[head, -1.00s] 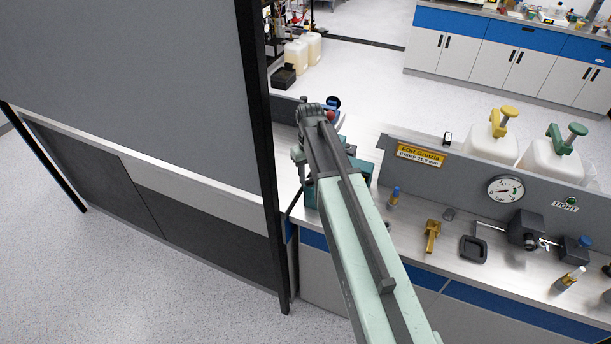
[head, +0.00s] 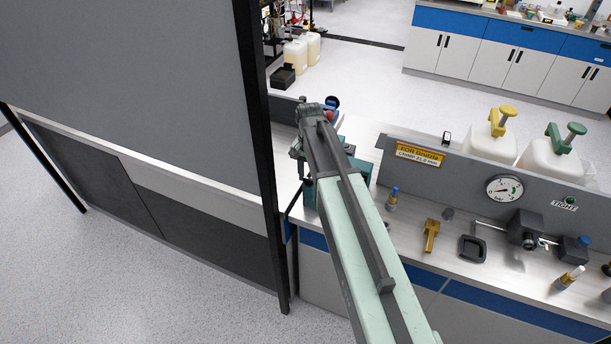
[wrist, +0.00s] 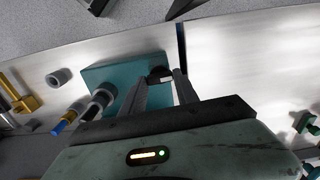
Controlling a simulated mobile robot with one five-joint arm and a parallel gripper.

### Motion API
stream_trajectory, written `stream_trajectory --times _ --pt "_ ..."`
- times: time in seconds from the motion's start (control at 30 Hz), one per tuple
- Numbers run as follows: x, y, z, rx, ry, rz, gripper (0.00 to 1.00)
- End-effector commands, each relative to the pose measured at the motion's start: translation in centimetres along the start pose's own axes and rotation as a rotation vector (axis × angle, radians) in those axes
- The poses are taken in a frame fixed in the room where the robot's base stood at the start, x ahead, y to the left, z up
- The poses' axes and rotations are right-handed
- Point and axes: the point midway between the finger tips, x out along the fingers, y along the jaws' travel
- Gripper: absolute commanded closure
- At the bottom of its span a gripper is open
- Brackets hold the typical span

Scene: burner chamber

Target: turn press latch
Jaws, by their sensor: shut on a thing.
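The teal press body (wrist: 110,72) lies under my gripper in the wrist view. In the head view a teal part of it (head: 361,170) shows beside my arm. My gripper (wrist: 163,76) has its two dark fingers close around a small dark piece, the press latch (wrist: 160,73), near the right edge of the press. Only a little of the latch shows between the fingertips. In the head view my arm hides most of the press and the latch.
A yellow part (head: 431,235), a black tray (head: 472,248) and a blue-capped bottle (head: 392,198) stand on the bench right of my arm. A pressure gauge (head: 504,188) sits on the grey panel. A tall grey partition (head: 150,90) stands at left.

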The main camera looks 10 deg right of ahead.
Motion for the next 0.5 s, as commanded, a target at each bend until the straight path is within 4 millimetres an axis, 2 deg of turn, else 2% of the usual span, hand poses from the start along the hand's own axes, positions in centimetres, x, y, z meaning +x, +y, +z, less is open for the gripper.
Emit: stream_trajectory --times 0.5 --pt "0.02 -0.09 0.33 0.072 -0.009 -0.001 1.00"
